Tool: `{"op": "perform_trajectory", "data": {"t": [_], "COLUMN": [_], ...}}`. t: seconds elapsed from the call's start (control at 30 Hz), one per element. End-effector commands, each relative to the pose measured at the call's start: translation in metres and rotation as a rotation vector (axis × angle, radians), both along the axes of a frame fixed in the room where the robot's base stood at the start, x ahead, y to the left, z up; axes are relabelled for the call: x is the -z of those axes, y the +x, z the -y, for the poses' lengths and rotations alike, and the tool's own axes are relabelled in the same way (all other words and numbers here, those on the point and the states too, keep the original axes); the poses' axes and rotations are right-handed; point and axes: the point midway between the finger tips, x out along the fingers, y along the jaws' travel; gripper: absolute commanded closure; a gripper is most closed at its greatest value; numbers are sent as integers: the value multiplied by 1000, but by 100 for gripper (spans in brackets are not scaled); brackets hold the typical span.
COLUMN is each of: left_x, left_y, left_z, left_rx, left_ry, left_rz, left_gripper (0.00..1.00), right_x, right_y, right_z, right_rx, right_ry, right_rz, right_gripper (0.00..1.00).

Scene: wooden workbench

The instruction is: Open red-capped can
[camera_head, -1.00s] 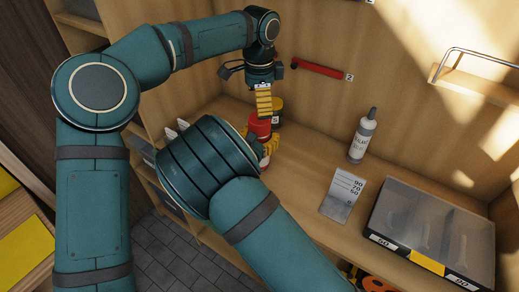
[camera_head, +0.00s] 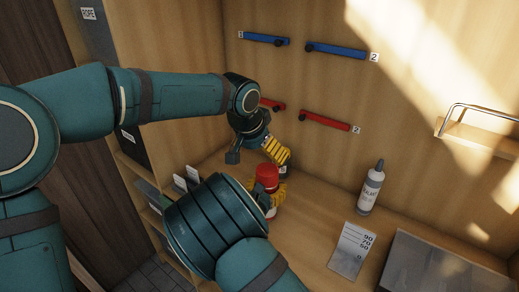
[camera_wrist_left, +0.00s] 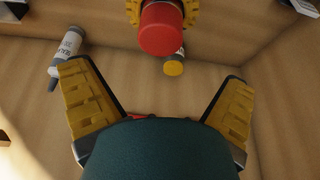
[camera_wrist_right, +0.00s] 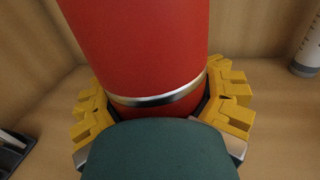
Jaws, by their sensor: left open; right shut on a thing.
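The red-capped can (camera_head: 266,176) is upright above the bench, partly hidden by my right arm in the head view. My right gripper (camera_wrist_right: 165,108) is shut on the can's red body, with a finger on each side just around a silver band. My left gripper (camera_head: 262,152) is open and empty, above and behind the can in the head view. In the left wrist view, the round red cap (camera_wrist_left: 161,28) shows at the top centre, beyond the spread yellow fingers and not between them.
A yellow-capped can (camera_wrist_left: 174,67) stands close by the red one. Blue and red bars (camera_head: 325,121) are on the back wall.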

Motion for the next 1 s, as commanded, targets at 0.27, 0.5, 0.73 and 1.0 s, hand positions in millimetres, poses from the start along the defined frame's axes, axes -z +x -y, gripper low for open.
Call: {"op": "perform_trajectory", "data": {"t": [0.27, 0.5, 0.73, 1.0], "left_x": [45, 81, 98, 101], "left_y": [15, 27, 34, 35], "left_z": [10, 18, 22, 23], "left_rx": [4, 4, 3, 4], "left_ry": [3, 2, 2, 2], "left_rz": [-5, -4, -2, -1], "left_gripper": [0, 0, 0, 0], "right_x": [0, 0, 0, 0], "right_y": [0, 0, 0, 0], "right_z": [0, 0, 0, 0], "right_rx": [0, 0, 0, 1], "right_ry": [0, 0, 0, 0], "right_rz": [1, 1, 1, 1], "right_gripper": [81, 81, 81, 81]}}
